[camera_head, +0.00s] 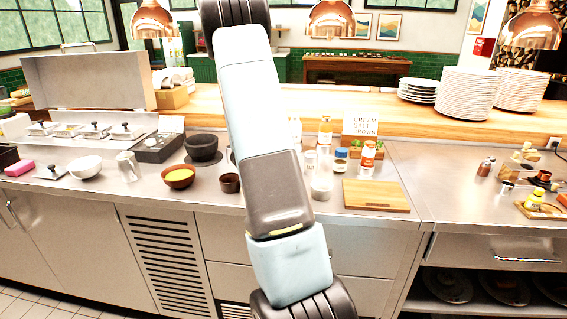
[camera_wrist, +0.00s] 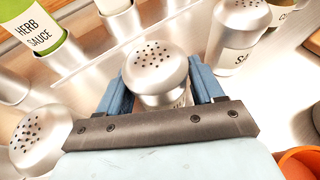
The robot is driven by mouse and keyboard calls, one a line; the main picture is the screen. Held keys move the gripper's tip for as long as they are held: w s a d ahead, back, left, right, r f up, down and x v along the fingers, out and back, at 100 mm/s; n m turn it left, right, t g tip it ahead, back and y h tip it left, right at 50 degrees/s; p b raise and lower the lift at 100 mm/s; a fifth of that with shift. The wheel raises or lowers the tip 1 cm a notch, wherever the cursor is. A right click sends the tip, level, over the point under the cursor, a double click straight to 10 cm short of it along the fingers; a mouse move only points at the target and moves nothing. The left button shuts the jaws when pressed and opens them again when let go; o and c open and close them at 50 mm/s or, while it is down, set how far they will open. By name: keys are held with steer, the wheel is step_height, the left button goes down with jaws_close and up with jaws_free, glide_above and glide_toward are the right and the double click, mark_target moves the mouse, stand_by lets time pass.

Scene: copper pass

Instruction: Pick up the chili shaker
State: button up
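A shaker with a perforated silver cap (camera_wrist: 158,68) stands between the two blue-grey fingers of my gripper (camera_wrist: 162,90) in the wrist view. Its label is mostly hidden by the gripper's dark bar, so I cannot read it as chili. The fingers lie close along both sides of its body; whether they press on it I cannot tell. In the head view my arm covers the middle of the counter, and my gripper is not seen there.
Close by in the wrist view are a shaker labelled "SA" (camera_wrist: 238,35), another shaker (camera_wrist: 38,140) at lower left, and a herb sauce bottle (camera_wrist: 32,32). A wooden board (camera_head: 376,196) lies right of my arm. An orange-brown bowl (camera_head: 179,177) stands left.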

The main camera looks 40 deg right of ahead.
steer(key=c, duration=0.7)
steer(key=shift+r, duration=0.1)
